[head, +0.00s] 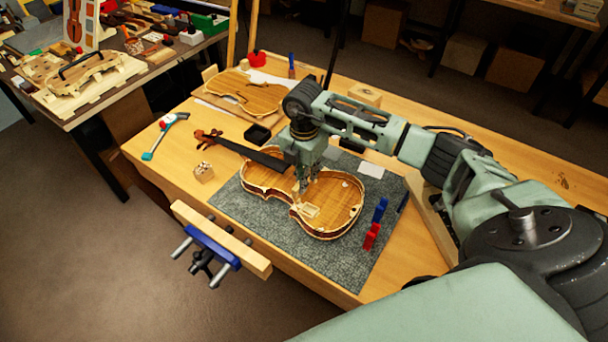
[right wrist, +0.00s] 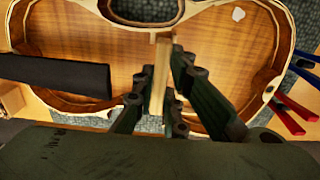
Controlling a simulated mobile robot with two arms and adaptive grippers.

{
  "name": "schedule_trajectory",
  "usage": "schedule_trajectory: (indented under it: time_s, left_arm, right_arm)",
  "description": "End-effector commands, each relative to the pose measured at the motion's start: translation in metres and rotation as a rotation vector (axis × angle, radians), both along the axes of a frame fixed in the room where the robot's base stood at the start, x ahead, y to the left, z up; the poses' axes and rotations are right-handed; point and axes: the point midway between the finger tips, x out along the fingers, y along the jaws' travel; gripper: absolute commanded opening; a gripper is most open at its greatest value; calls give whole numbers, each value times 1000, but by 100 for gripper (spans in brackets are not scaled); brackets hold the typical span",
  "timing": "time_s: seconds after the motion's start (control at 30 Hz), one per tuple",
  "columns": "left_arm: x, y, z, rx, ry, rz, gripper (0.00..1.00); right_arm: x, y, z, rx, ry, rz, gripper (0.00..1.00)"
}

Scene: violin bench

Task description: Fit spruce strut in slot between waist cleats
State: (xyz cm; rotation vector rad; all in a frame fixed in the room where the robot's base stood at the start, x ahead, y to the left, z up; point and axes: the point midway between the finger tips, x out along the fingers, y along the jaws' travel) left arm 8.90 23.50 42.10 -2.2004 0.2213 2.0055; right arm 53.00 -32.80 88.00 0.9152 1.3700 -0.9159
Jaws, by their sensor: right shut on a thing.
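The open violin body (head: 335,205) lies on the grey mat with its inside facing up; it also shows in the right wrist view (right wrist: 75,45). My right gripper (head: 302,186) points down over its waist. In the right wrist view its dark fingers (right wrist: 160,90) are shut on the pale spruce strut (right wrist: 161,60). The strut's far end is close to the waist rim; I cannot tell whether it touches anything. My left gripper is out of view.
Blue (head: 380,209) and red (head: 372,236) clamps stand right of the violin on the mat (head: 265,230). The dark fingerboard (head: 263,158) extends left. A vise (head: 215,245) is at the front edge.

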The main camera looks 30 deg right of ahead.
Motion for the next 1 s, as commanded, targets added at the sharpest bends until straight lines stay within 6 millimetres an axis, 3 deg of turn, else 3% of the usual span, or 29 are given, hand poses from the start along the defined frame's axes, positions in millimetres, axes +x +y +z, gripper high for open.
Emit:
schedule_trajectory:
  time_s: [0.83, 0.87, 1.0]
  left_arm:
    - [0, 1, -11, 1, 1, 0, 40]
    - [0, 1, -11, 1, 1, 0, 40]
    - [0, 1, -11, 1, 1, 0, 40]
  right_arm:
    - [0, 0, -16, 0, 0, 0, 0]
    - [0, 0, -16, 0, 0, 0, 14]
    - [0, 0, -16, 0, 0, 0, 27]
